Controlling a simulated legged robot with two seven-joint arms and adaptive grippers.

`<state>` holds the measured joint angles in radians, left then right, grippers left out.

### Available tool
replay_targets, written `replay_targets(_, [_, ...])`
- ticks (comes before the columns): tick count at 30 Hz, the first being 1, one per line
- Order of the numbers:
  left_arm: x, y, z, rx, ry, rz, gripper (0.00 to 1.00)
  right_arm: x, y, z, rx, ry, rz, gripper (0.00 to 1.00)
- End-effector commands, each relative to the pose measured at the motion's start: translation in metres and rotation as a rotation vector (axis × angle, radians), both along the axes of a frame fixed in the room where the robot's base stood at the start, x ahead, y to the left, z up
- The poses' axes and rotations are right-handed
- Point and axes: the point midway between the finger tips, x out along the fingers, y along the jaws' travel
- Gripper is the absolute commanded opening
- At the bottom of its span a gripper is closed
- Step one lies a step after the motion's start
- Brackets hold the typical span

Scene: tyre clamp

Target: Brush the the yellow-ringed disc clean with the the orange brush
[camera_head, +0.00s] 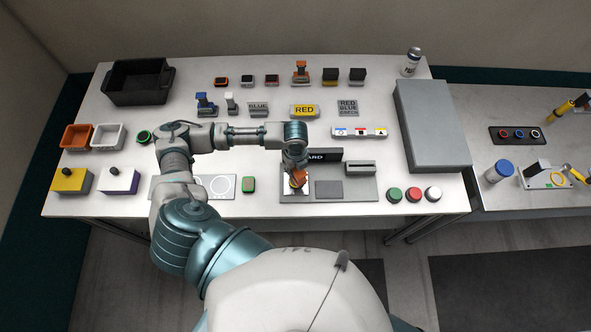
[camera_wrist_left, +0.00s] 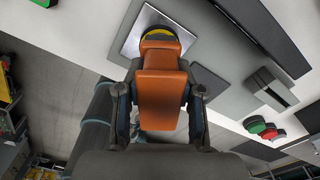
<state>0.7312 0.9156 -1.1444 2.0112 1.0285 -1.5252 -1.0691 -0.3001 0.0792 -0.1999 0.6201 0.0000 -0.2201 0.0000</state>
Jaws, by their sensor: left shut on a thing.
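My left gripper (camera_head: 297,168) is above the silver plate (camera_head: 296,193) at the front of the table. In the left wrist view, its fingers (camera_wrist_left: 160,96) are closed on both sides of the orange brush (camera_wrist_left: 161,80). The brush (camera_head: 298,178) points down toward the plate. The yellow-ringed disc shows as a yellow arc (camera_wrist_left: 157,32) just beyond the brush's far end; the brush hides most of it. I cannot tell whether brush and disc touch. My right gripper is in neither view.
Green, red and white round buttons (camera_head: 413,194) sit further right. A large grey box (camera_head: 433,125) stands at the right. A black bin (camera_head: 138,82) is back left.

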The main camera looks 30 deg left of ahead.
Motion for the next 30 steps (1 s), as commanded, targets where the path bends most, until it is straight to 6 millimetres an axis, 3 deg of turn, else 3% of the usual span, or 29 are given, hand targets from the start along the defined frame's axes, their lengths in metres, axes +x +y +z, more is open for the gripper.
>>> replay_targets(15, [0.001, 0.000, 0.043, 0.000, -0.001, 0.000, 0.03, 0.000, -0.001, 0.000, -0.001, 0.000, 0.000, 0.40])
replay_targets(30, [0.000, 0.000, 0.045, 0.000, 0.000, 0.000, 0.03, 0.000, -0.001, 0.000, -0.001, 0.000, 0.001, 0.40])
